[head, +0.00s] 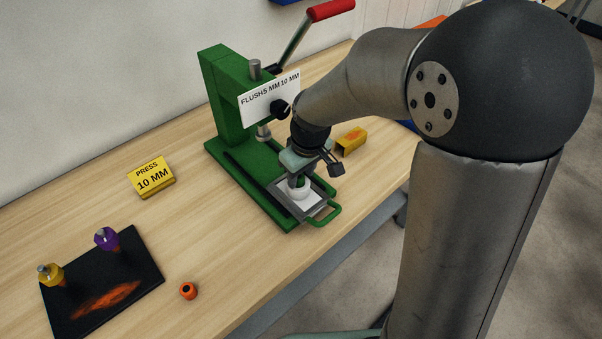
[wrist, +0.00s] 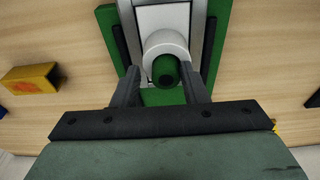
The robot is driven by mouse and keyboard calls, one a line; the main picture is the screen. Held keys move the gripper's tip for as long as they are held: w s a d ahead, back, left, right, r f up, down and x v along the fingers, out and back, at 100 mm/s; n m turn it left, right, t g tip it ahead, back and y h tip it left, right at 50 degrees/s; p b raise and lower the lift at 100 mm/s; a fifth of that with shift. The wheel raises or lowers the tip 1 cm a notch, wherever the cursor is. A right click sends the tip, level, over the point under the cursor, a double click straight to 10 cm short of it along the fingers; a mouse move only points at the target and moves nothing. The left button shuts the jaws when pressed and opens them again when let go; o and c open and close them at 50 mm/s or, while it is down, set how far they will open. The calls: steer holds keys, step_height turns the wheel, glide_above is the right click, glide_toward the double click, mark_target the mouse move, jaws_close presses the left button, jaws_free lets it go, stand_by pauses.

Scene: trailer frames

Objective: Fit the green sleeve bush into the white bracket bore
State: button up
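The green sleeve bush (wrist: 166,70) stands upright at the bore of the white bracket (wrist: 164,40), with its dark hole facing the wrist camera. The white bracket (head: 301,195) sits on the grey plate of the green press in the head view. How deep the bush sits in the bore cannot be told. My gripper (wrist: 161,75) is just above the bracket, with one finger on each side of the bush. The fingers look spread, with a gap between the left finger and the bush. In the head view, my gripper (head: 299,181) partly hides the bush.
The green press (head: 228,105) with a red-handled lever (head: 330,10) rises behind the bracket. A yellow "PRESS 10 MM" block (head: 156,178), an orange bush (head: 188,291) and a black tray (head: 140,262) with purple and yellow pieces are left. A yellow block (head: 351,141) lies right.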

steer(key=shift+s+a+f, duration=0.1)
steer(key=shift+s+f, duration=0.55)
steer(key=shift+f, duration=0.15)
steer(key=shift+r+p, duration=0.3)
step_height(320, 180, up, 13)
steer(key=s+d+f+m, duration=0.3)
steer(key=s+d, duration=0.3)
steer(key=s, duration=0.3)
steer(key=s+d+f+m+h, duration=0.1)
steer(key=s+d+f+m, duration=0.2)
steer(key=s+d, duration=0.3)
steer(key=s+m, duration=0.1)
steer(key=s, duration=0.2)
steer(key=shift+s+d+f+m+g, duration=0.15)
steer(key=shift+d+f+m+g, duration=0.15)
steer(key=shift+m+g, duration=0.1)
